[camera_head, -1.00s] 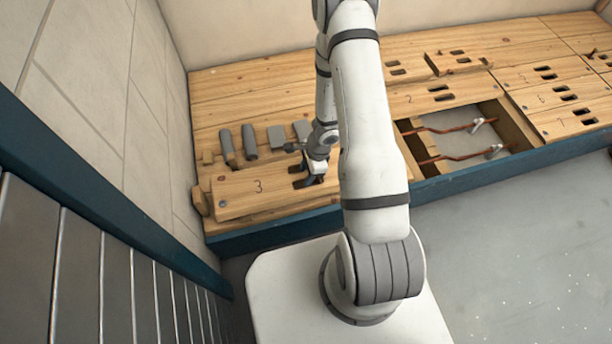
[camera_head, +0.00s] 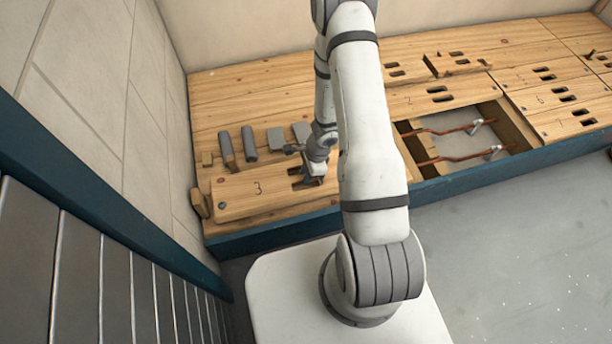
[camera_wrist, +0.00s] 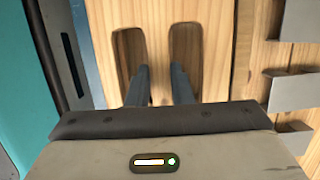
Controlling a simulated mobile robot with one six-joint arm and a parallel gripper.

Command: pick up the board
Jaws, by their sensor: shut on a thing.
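The board (camera_head: 238,192) marked 3 is a light wooden plank at the front left of the bench, with a dark screw head near its left end. It has two slots at its right end, and the wrist view shows this end of the board (camera_wrist: 160,22) close up. My gripper (camera_head: 311,178) is at that end. In the wrist view, my gripper (camera_wrist: 159,72) has one dark finger in each slot, shut on the wooden strip between them. The head view does not clearly show how far the board stands above the bench.
Two grey cylinders (camera_head: 249,143) and grey blocks (camera_head: 275,139) lie just behind the board. Right of my arm is an opening with copper pipes (camera_head: 455,129). Other slotted boards (camera_head: 480,92) cover the bench.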

